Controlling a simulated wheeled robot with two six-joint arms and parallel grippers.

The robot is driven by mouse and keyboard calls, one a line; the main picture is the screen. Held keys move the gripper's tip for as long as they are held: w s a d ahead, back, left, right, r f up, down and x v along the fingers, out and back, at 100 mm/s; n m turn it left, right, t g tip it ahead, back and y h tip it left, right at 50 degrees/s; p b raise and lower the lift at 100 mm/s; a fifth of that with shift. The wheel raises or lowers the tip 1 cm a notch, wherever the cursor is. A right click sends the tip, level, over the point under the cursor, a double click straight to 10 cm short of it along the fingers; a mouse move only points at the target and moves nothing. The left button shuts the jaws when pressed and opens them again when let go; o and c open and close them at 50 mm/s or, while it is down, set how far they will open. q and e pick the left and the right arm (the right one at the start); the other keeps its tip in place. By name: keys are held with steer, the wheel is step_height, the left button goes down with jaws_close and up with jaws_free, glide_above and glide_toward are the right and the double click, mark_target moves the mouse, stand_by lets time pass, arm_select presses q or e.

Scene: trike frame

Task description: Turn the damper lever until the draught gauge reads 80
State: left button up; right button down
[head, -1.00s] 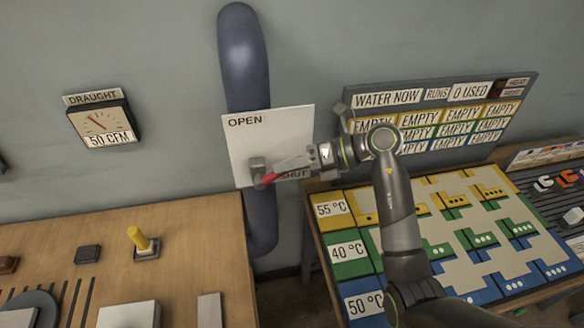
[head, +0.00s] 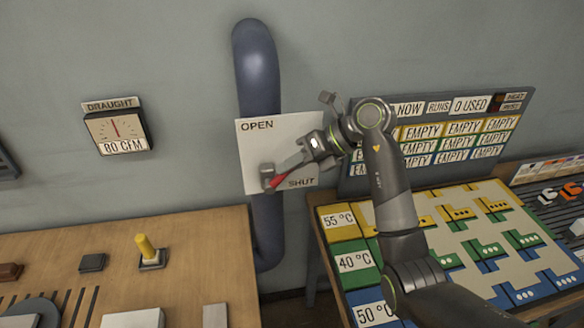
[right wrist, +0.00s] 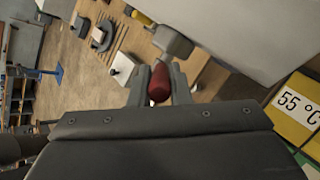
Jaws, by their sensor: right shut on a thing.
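The draught gauge (head: 117,128) on the wall at the left reads 80 CFM, with its needle nearly upright. The damper lever has a grey pivot block (head: 268,176) and a red handle (head: 278,182), on a white plate (head: 262,148) marked OPEN at the top and SHUT at the bottom. The handle slants up to the right from the pivot. My right gripper (head: 289,171) is shut on the handle, partly hiding it. In the right wrist view the red handle (right wrist: 159,82) sits between both fingers. My left gripper is not in view.
A blue pipe (head: 256,65) runs behind the plate. A wooden bench (head: 195,245) with a yellow-topped switch (head: 147,247) stands below left. A board marked WATER NOW (head: 440,130) and a coloured tile table (head: 425,215) are at the right, behind my right arm.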

steer(key=c, duration=1.3)
jaws_free()
steer(key=shift+c, duration=0.2)
steer(key=shift+d, duration=0.1)
steer(key=shift+d+r, duration=0.2)
steer(key=shift+d, duration=0.05)
steer(key=b+v, duration=0.4)
steer(key=v, duration=1.2)
steer(key=shift+d+r+b, duration=0.25)
steer(key=shift+b, duration=0.15)
steer(key=shift+s, duration=0.1)
